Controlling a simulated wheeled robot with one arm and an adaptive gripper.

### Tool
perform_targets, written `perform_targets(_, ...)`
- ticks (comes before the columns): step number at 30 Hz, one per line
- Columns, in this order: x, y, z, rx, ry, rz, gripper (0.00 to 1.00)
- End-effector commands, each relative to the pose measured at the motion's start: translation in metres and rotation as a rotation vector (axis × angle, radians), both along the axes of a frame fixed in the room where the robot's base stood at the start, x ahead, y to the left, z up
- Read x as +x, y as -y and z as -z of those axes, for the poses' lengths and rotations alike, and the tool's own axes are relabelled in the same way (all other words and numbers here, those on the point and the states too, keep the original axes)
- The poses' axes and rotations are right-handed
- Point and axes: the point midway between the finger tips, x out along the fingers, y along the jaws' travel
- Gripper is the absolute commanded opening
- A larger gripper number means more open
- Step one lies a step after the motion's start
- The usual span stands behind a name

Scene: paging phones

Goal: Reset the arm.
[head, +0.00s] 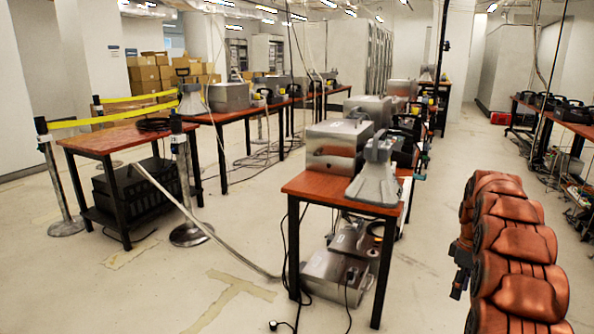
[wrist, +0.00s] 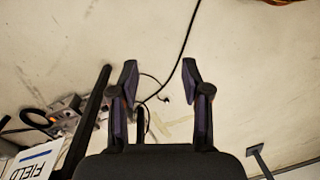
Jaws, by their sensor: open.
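My gripper (wrist: 160,75) shows in the wrist view with its two dark fingers apart and nothing between them. Beyond the fingers are the pale floor and a dark cable. In the head view my copper-coloured arm (head: 512,250) stands folded at the right side. The gripper's fingers cannot be made out clearly there.
A wooden table (head: 300,186) with metal cases and a grey horn-shaped device (head: 376,178) stands left of my arm. A smaller table (head: 115,138) stands near posts with yellow tape (head: 110,112). Another table (head: 560,118) is at the right. Cables lie on the floor. Open floor (head: 430,240) lies between.

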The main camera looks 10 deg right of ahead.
Motion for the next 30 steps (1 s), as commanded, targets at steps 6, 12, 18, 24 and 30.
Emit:
perform_targets(6, -0.014, -0.048, -0.056, -0.005, -0.012, 0.054, 0.47)
perform_targets(12, -0.032, -0.088, -0.098, -0.012, -0.017, 0.109, 0.47)
perform_targets(18, -0.057, -0.128, -0.136, -0.019, -0.029, 0.162, 0.47)
perform_targets(24, -0.087, -0.165, -0.169, -0.027, -0.042, 0.218, 0.47)
perform_targets(30, -0.119, -0.199, -0.199, -0.038, -0.049, 0.272, 0.47)
